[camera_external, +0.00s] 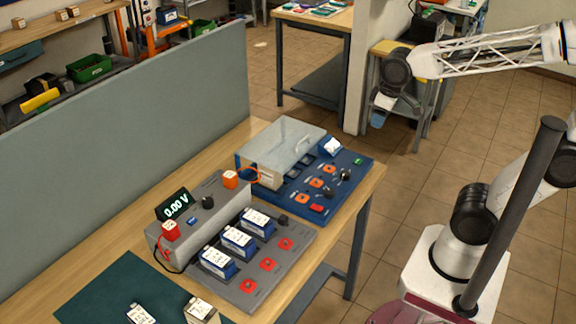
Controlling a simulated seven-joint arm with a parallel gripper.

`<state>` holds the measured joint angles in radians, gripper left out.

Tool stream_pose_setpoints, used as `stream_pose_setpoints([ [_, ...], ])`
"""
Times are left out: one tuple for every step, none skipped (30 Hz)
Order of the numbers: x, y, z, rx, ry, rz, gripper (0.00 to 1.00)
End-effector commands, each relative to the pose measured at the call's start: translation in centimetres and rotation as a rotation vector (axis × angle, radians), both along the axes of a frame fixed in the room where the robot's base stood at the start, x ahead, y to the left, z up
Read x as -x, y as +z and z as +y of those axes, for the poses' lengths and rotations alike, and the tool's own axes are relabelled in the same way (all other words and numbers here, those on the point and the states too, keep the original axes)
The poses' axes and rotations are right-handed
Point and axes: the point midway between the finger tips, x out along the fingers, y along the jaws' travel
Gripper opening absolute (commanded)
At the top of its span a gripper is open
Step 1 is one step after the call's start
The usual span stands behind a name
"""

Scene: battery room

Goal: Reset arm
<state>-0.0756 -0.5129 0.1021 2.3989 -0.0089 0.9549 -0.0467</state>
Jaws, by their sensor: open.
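My gripper (381,111) hangs from the dark wrist at the upper right, out past the right edge of the workbench (120,239) and above the tiled floor. It is small here; it is open and I see nothing held in it. My white lattice forearm reaches in from the right edge, well above the bench. On the bench, a grey test unit (193,217) shows 0.00 V. Several blue-and-white batteries (238,241) sit in a row on the grey panel (278,283) in front of it.
A blue panel (338,185) with a clear-lidded box (284,149) stands at the bench's far end. A dark green mat (100,290) bears a battery (140,314) and a pale block (201,311). A grey partition (130,150) lines the back.

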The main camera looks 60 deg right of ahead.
Motion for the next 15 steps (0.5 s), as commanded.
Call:
stream_pose_setpoints([
  [1.4,-0.3,-0.7,-0.002,-0.024,-0.007,0.50],
  [2.0,-0.5,-1.0,-0.003,-0.038,-0.010,0.50],
  [2.9,-0.9,-1.4,-0.005,-0.056,-0.013,0.50],
  [3.5,-1.1,-1.6,-0.007,-0.068,-0.016,0.50],
  [4.1,-1.3,-1.9,-0.007,-0.079,-0.019,0.50],
  [4.8,-1.5,-2.1,-0.008,-0.093,-0.023,0.50],
  [5.2,-1.7,-2.3,-0.010,-0.102,-0.025,0.50],
  [5.6,-1.9,-2.5,-0.011,-0.111,-0.027,0.50],
  [6.1,-2.1,-2.6,-0.011,-0.121,-0.029,0.50],
  [6.4,-2.2,-2.7,-0.012,-0.127,-0.031,0.50],
  [6.6,-2.3,-2.8,-0.012,-0.132,-0.032,0.50],
  [6.9,-2.4,-2.9,-0.013,-0.137,-0.033,0.50],
  [7.1,-2.5,-3.0,-0.013,-0.140,-0.033,0.50],
  [7.2,-2.6,-3.0,-0.013,-0.144,-0.033,0.50],
  [7.3,-2.6,-3.1,-0.013,-0.146,-0.033,0.50],
])
